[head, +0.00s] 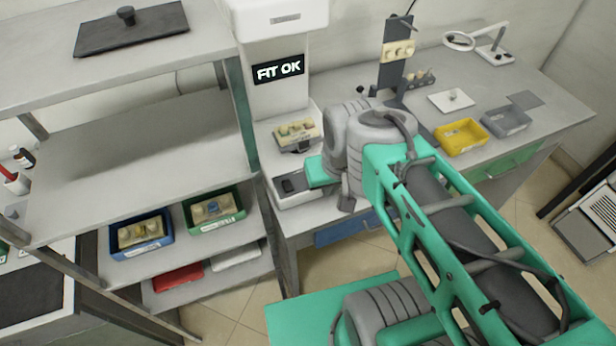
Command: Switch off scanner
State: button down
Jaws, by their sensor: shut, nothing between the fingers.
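The scanner (277,95) is a tall white machine at the left end of the workbench, and its dark display reads "FIT OK". A pale block with several knobs (297,132) rests on its stage. A dark switch (289,185) sits on the low front part of its base. My gripper (347,203) appears as a narrow grey part, shut and empty, just right of the scanner's base. My wrist and arm cover part of the base's right side. I cannot tell how high my gripper is above the bench.
A yellow tray (461,137) and a grey tray (506,121) stand on the bench at right, near a magnifier lamp (460,41). A shelf rack (130,150) stands close on the left, with a blue bin (139,248) and a green bin (226,222) lower down.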

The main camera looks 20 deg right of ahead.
aim_at(287, 184)
jog(key=z, duration=0.2)
jog(key=k, duration=1)
jog(key=u, duration=1)
jog(key=i, duration=0.5)
